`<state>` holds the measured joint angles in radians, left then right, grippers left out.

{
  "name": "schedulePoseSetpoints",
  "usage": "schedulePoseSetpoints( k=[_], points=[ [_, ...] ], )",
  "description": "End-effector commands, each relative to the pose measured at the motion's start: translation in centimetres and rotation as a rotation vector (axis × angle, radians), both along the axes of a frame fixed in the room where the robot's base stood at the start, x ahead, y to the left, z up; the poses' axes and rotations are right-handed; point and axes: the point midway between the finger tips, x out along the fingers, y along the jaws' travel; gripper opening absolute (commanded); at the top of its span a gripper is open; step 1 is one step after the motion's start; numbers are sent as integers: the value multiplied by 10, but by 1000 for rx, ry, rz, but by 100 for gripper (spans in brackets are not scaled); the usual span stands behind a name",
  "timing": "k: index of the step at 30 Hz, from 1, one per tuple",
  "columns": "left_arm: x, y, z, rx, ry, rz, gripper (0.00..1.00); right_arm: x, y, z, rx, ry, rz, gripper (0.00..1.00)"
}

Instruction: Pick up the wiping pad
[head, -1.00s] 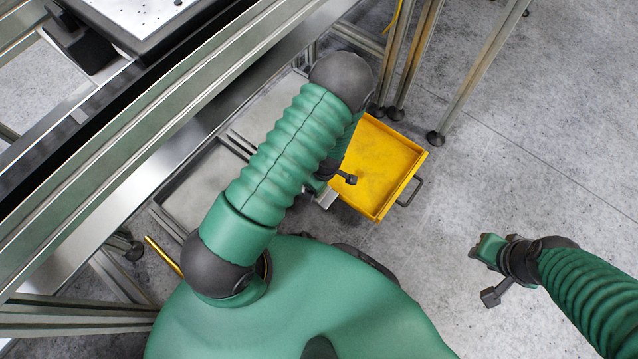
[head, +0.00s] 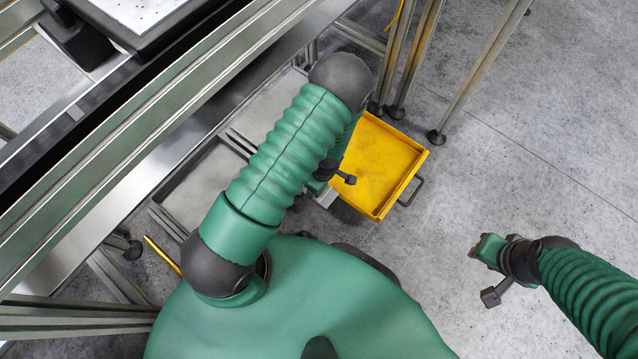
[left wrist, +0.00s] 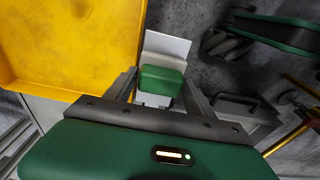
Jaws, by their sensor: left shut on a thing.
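The wiping pad shows in the left wrist view as a white flat piece (left wrist: 166,48) with a green block (left wrist: 160,80) on it. My left gripper (left wrist: 160,92) is shut on it, with one grey finger on each side. My right gripper (head: 486,272) hangs over bare floor at the right, away from the pad.
An open yellow drawer (head: 388,205) with a dark handle (head: 411,193) lies just right of my left gripper. A metal frame edge (head: 100,226) runs along the left. Metal posts (head: 418,60) stand behind the drawer. The floor (head: 540,150) at the right is clear.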

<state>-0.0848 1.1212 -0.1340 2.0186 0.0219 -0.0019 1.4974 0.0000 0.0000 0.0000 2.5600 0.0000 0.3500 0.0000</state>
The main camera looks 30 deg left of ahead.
Motion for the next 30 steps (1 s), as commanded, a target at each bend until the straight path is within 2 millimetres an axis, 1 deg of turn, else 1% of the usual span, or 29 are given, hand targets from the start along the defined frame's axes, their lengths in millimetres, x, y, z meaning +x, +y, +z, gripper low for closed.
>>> schedulePoseSetpoints(
  k=[5,10,11,14,17,21,24,27,30],
  points=[
    [0,0,18,0,-1,0,15,0,0,15,0,0,0,32],
    [-1,-1,43,0,1,0,15,0,0,35,0,0,0,32],
    [-7,-6,40,-1,5,-3,15,0,0,35,0,0,0,32],
    [-24,-20,42,0,6,-5,15,0,0,44,0,0,0,32],
    [-46,-37,46,1,7,-5,15,0,0,56,0,0,0,32],
    [-79,-67,50,-1,6,-5,15,0,0,72,0,0,0,32],
    [-99,-84,51,0,5,-4,15,0,0,80,0,0,0,32],
    [-112,-96,51,0,2,-2,15,0,0,84,0,0,0,32],
    [-119,-102,50,0,1,-1,15,0,0,85,0,0,0,32]
  ],
)
